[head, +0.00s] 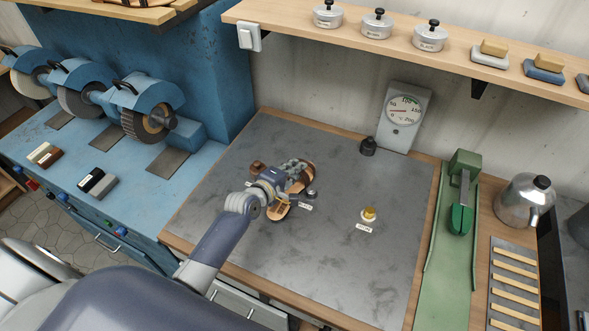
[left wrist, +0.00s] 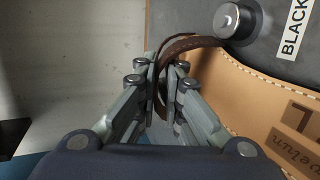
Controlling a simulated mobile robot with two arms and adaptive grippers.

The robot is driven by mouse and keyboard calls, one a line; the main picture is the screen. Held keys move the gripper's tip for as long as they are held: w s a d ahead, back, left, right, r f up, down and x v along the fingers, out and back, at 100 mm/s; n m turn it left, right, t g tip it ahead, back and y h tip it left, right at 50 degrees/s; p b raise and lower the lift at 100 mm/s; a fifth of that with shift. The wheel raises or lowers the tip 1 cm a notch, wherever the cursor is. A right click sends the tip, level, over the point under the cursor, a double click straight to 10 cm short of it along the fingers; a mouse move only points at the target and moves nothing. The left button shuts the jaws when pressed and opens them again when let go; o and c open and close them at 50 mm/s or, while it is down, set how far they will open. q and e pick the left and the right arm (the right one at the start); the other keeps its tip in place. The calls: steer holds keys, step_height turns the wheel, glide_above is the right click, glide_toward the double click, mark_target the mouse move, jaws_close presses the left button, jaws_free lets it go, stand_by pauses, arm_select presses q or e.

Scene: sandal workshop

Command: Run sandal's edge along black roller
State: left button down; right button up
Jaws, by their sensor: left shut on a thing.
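The sandal (head: 279,211) is tan leather with a stitched edge and lies on the dark bench mat, partly hidden by my left gripper. In the left wrist view its tan sole (left wrist: 250,100) bears a dark stamp. My left gripper (left wrist: 165,65) is shut on the sandal's brown strap (left wrist: 196,42); in the head view this gripper (head: 298,180) is over the sandal. The black roller (head: 311,194) is a small round metal-topped piece beside the sandal, with a label reading BLACK; it also shows in the left wrist view (left wrist: 234,20). I cannot tell whether the sandal touches it. My right gripper is out of view.
A yellow-topped roller (head: 369,213) with its own label stands to the right on the mat (head: 330,260). A small brown block (head: 258,167) lies left of the sandal. A dial gauge (head: 404,115) and a green press (head: 462,195) stand behind and right. The mat's front is clear.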

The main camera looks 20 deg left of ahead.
arm_select(q)
steer(key=shift+d+r, duration=0.15)
steer(key=shift+d, duration=0.1)
stand_by(1.2)
stand_by(0.5)
steer(key=shift+s+a+p, duration=0.2)
steer(key=shift+s+p, duration=0.35)
steer(key=shift+s, duration=0.4)
steer(key=shift+s, duration=0.2)
steer(key=shift+s+a+p, duration=0.15)
steer(key=shift+s+p, duration=0.2)
steer(key=shift+s, duration=0.25)
stand_by(1.0)
steer(key=shift+s, duration=0.15)
stand_by(0.3)
